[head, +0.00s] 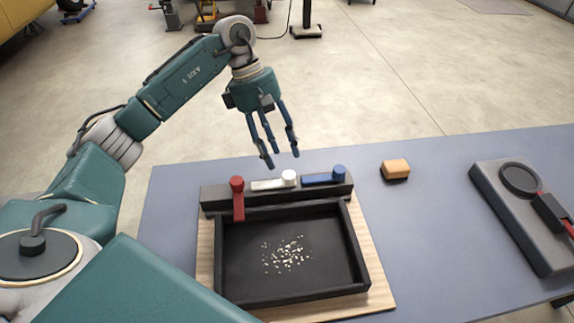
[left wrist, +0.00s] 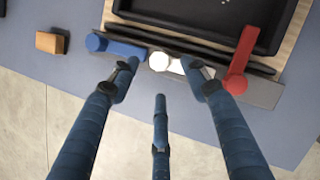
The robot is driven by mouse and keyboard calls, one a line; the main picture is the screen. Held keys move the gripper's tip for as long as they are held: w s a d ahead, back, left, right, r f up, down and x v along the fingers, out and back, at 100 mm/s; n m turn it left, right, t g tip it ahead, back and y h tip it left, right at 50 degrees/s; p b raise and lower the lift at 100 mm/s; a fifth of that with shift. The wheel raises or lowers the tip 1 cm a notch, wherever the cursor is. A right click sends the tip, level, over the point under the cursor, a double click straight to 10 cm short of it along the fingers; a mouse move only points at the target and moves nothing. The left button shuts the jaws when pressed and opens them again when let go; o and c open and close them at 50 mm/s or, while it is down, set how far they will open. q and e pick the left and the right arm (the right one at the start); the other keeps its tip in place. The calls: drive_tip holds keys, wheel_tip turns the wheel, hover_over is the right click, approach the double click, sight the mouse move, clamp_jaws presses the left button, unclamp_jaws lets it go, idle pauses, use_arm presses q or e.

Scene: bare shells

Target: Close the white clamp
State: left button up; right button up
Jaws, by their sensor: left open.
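The white clamp (head: 268,184) sits in the middle of a dark bar (head: 336,191) at the tray's far edge. Its lever lies along the bar, pointing left from its round pivot in the head view. In the left wrist view the white clamp (left wrist: 159,61) is partly hidden by a finger. My left gripper (head: 281,158) is open and empty, with its fingers pointing down just beyond the bar, close to the white clamp. I cannot tell whether it touches. My right gripper is not in view.
The red clamp (head: 238,202) points toward the black tray (head: 300,298); the blue clamp (head: 320,179) lies along the bar. Pale bits lie in the tray, on a wooden board (head: 379,293). An orange-topped block (head: 396,168) and a grey device (head: 512,220) stand right.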

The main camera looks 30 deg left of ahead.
sight(288, 173)
use_arm(q)
drive_tip(key=p+x, duration=0.1)
drive_tip(key=x, duration=0.4)
drive_tip(key=shift+w+f, duration=0.15)
drive_tip(key=shift+f, duration=0.2)
drive_tip(key=shift+d+f, duration=0.25)
drive_tip(key=shift+f, duration=0.2)
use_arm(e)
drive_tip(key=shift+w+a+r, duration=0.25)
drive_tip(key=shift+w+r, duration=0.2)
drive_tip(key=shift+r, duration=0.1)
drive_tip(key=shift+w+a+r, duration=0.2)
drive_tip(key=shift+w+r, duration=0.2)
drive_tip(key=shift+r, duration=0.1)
use_arm(q)
drive_tip(key=shift+f, duration=0.1)
clamp_jaws()
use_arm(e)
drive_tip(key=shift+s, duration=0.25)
